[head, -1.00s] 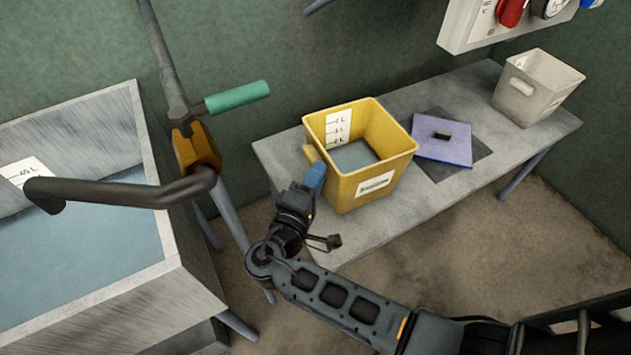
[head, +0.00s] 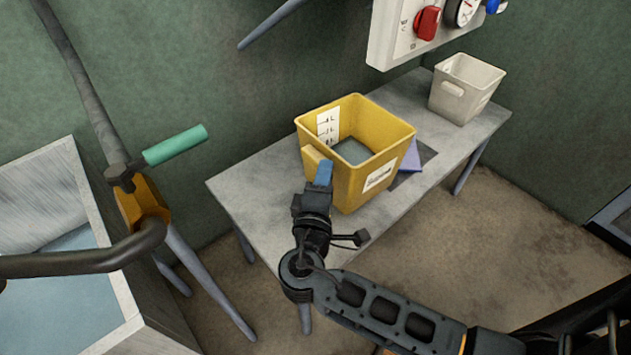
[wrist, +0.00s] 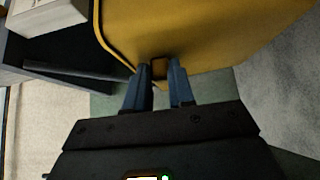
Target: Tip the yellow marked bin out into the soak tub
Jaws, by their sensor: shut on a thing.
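The yellow marked bin (head: 377,181) is in the middle of the head view, upright, with blue-grey contents inside and a measuring scale on its inner wall. My gripper (head: 322,172) is shut on the bin's handle on its near left side. In the wrist view my gripper's blue fingers (wrist: 160,85) close on the handle, and the bin's yellow wall (wrist: 220,35) fills the top. Whether the bin's base touches the bench is hidden. The soak tub (head: 110,265), a grey metal tank with bluish water, stands at the left, apart from the bin.
A grey bench (head: 255,190) lies under and beside the bin. A dark spout pipe (head: 90,258) crosses over the tub, below a green-handled lever (head: 175,146). A wall panel hangs above.

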